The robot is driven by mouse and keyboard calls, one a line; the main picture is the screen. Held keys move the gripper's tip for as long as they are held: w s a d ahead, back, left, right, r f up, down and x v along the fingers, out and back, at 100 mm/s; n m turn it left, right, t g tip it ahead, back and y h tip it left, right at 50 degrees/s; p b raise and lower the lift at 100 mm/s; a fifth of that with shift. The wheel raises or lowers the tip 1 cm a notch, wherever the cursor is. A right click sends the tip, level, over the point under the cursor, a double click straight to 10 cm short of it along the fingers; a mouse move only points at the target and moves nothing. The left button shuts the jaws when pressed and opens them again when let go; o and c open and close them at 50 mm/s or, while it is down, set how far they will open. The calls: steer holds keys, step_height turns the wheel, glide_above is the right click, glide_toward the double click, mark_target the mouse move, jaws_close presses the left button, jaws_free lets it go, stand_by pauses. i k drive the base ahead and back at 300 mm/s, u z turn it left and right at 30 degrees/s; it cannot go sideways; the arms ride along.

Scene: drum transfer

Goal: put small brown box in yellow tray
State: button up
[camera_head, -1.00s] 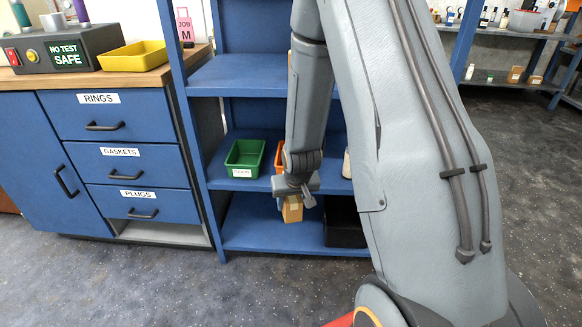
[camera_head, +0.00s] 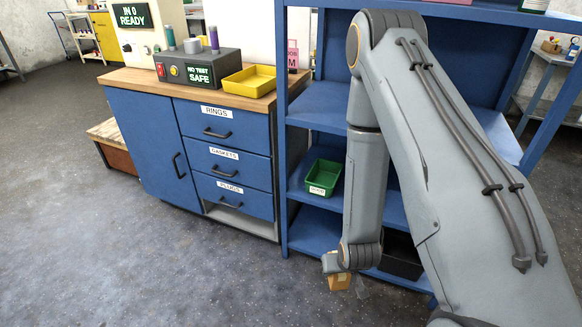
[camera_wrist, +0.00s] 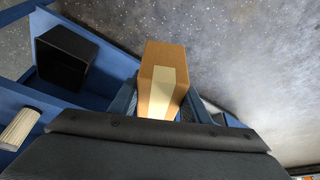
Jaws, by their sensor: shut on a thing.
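The small brown box (camera_head: 339,283) is at the end of my arm, low in front of the blue shelf unit. In the wrist view the box (camera_wrist: 163,75), with a pale tape strip, sits between the jaws. My gripper (camera_wrist: 160,108) is shut on it. In the head view the gripper (camera_head: 338,268) is partly hidden by the wrist. The yellow tray (camera_head: 249,81) stands on the wooden top of the blue drawer cabinet, left of and above the gripper. The tray looks empty.
A control box (camera_head: 198,70) stands left of the tray. The blue shelf (camera_head: 318,228) holds a green bin (camera_head: 323,177) and a black bin (camera_head: 402,262), also in the wrist view (camera_wrist: 66,59). The cabinet (camera_head: 222,165) has labelled drawers. Open floor (camera_head: 150,270) lies in front.

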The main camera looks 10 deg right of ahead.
mark_target(257, 85)
steer(key=u, duration=1.6)
steer(key=i, duration=2.2)
steer(key=z, duration=0.65)
